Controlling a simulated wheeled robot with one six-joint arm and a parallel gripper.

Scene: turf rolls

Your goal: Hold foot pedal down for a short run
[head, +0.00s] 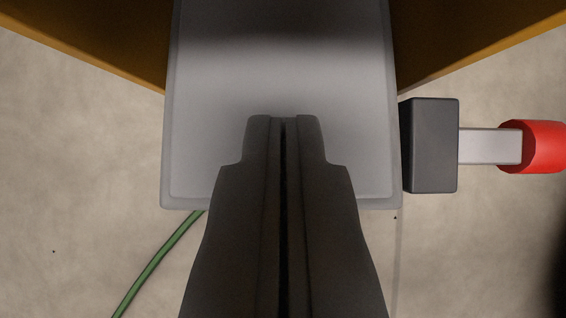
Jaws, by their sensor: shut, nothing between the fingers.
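The foot pedal (210,130) is a light grey plate in the middle of the head view, with a pale rim along its near edge. My gripper (283,120) is dark and shut with nothing in it. Its fingertips lie over the middle of the pedal plate and hide part of it. I cannot tell whether the tips touch the plate or how far the plate is pressed. A dark band of shadow crosses the plate's far part.
A dark grey block (430,145) with a light bar (488,146) and a red cap (535,147) stands at the pedal's right side. Orange-brown panels (90,40) flank the far end. A green cable (155,265) runs over the bare beige floor (70,200) at the near left.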

